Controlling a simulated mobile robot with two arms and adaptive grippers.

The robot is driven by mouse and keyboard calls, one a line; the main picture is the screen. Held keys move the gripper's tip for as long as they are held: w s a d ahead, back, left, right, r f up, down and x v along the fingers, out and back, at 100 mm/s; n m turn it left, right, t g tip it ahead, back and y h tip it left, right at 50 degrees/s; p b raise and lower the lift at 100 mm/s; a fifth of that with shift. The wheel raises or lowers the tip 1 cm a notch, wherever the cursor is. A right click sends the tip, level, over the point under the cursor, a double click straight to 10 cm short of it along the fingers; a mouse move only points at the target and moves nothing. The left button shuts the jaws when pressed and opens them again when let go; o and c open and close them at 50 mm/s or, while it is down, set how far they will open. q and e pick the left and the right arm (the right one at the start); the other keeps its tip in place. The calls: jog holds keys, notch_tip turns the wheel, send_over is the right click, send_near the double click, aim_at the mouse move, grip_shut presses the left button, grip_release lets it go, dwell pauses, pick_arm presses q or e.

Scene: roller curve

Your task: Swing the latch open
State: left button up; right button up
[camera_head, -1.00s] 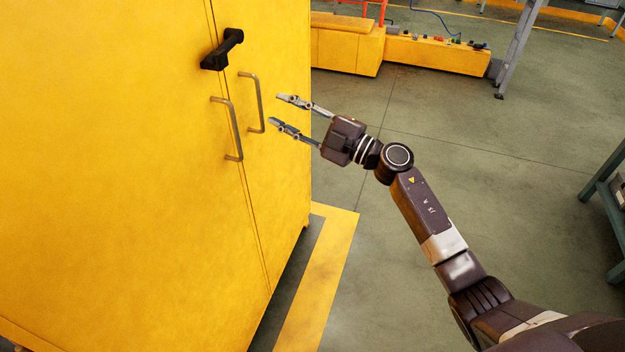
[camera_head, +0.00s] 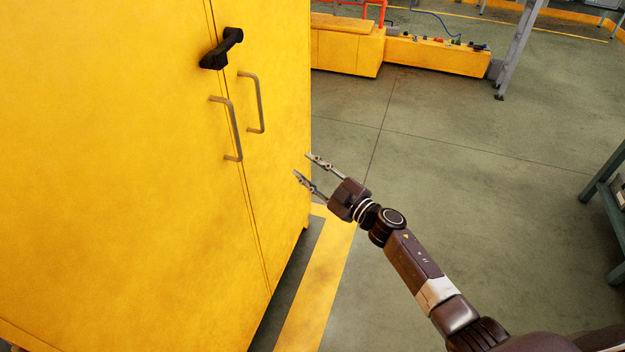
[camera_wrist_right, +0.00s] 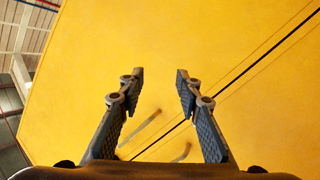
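The black latch (camera_head: 222,49) sits across the seam between the two doors of the yellow cabinet (camera_head: 120,180), above two metal handles. Its arm slants up to the right. My right gripper (camera_head: 307,172) is open and empty, below and right of the latch and handles, apart from the cabinet. In the right wrist view the open fingers (camera_wrist_right: 158,85) point at the yellow door face, with the door seam and parts of the handles showing between and below them. The latch is not seen in that view. My left gripper is not in view.
Two metal handles, the left one (camera_head: 234,130) and the right one (camera_head: 258,103), stick out from the doors. A low yellow unit (camera_head: 435,55) stands at the back, and a green rack (camera_head: 606,205) at the right. The floor between is clear.

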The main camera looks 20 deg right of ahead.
jog(key=shift+s+d+f+m+h, duration=0.1)
jog(key=shift+d+f+m+h, duration=0.05)
jog(key=shift+f, duration=0.45)
jog(key=shift+s+d+f+m+h, duration=0.1)
jog(key=shift+s+d+f+m, duration=0.1)
jog(key=shift+f, duration=0.35)
jog(key=shift+s+d+f+m+h, duration=0.1)
jog(key=shift+f+m+h, duration=0.05)
jog(key=shift+f, duration=0.45)
